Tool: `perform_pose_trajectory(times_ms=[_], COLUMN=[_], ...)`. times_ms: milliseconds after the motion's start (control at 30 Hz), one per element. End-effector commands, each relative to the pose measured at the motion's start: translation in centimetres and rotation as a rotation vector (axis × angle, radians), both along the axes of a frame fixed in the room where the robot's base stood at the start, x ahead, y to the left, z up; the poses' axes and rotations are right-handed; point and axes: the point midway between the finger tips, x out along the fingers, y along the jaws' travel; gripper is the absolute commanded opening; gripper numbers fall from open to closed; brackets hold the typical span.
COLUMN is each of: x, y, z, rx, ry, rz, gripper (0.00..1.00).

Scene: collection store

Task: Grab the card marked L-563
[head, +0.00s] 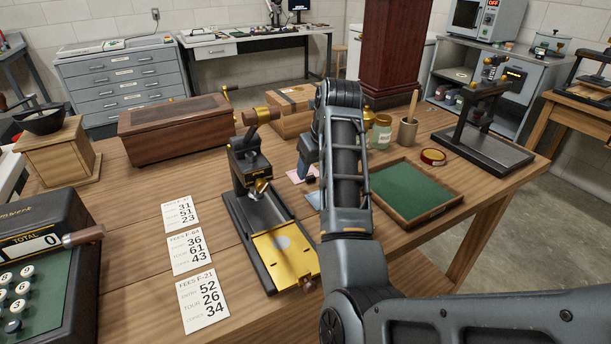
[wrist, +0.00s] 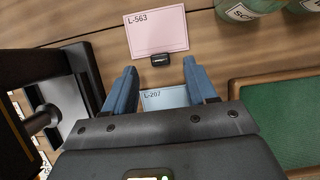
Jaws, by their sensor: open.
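The pink card marked L-563 (wrist: 157,32) stands or lies on the wooden table at the top middle of the wrist view, with a small black clip or holder (wrist: 161,60) at its lower edge. A blue card marked L-207 (wrist: 165,98) is nearer, between my fingers in the picture. My gripper (wrist: 160,82) is open and empty, its blue fingertips pointing towards the pink card and short of it. In the head view the pink card (head: 297,175) shows only in part, beside my arm. The blue card (head: 312,199) is also partly hidden there.
A black and brass press (head: 262,215) stands close on the left. A green-lined wooden tray (head: 440,213) is on the right. Jars (head: 381,133) stand behind. Several fee cards (head: 187,250) lie at the left, beside a cash register (head: 35,262).

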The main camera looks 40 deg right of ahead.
Motion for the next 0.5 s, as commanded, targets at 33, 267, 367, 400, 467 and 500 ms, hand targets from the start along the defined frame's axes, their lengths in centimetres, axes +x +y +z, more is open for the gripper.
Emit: perform_pose_trajectory(times_ms=[33, 267, 367, 400, 467, 500], x=[0.3, 1.0, 1.1, 1.1, 1.1, 1.1], y=[-0.1, -0.3, -0.3, -0.3, -0.3, -0.3], z=[-0.8, -2.6, -2.7, -2.7, -2.7, -2.7], rx=[0.000, 0.001, 0.001, 0.001, 0.001, 0.001], ry=[0.003, -0.001, -0.001, -0.001, -0.001, -0.001], rz=[0.001, -0.001, -0.001, -0.001, 0.000, 0.000], gripper=[0.56, 0.56, 0.56, 0.56, 0.56, 0.54])
